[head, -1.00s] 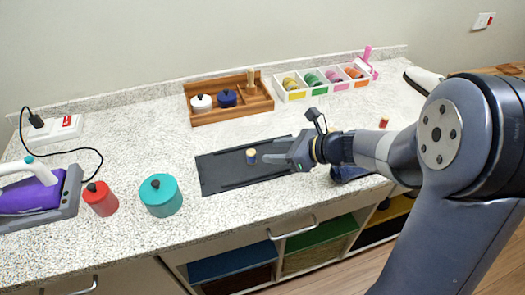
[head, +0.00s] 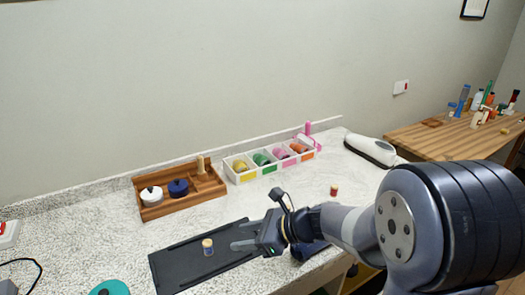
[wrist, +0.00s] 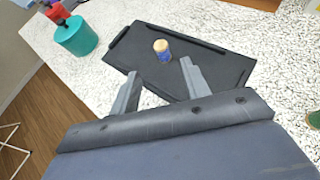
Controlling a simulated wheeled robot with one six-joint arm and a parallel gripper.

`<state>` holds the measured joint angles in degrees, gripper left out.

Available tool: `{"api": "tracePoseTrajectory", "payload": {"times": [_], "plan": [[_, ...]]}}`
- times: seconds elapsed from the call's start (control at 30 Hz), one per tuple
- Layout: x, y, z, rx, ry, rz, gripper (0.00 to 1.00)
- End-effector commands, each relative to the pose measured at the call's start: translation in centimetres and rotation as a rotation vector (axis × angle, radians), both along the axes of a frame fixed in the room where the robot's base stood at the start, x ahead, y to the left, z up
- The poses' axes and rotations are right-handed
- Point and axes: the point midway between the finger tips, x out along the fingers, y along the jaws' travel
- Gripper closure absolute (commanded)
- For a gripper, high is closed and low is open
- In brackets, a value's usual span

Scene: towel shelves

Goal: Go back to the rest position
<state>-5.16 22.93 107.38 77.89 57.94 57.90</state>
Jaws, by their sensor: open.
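My gripper (head: 246,245) is open and empty, held above the counter at the right part of the black tray (head: 163,277). In the wrist view its two fingers (wrist: 158,88) are spread apart with nothing between them. A small jar (head: 207,247) with a tan lid and blue body stands upright on the black tray, to the left of the fingertips and apart from them. The jar also shows in the wrist view (wrist: 162,50), beyond the fingers. My arm reaches in from the right.
A wooden tray (head: 168,207) with a white pot and a blue pot stands at the back. Beside it is a white divided box (head: 236,177) of coloured rolls. A teal canister (head: 110,287) is at lower left. A wooden table (head: 430,140) is farther right.

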Motion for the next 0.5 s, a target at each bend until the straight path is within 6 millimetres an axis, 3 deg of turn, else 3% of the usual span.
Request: {"api": "tracePoseTrajectory", "payload": {"times": [0.5], "plan": [[2.1, 8.6, -4.8, -0.002, 0.001, 0.004, 0.56]]}}
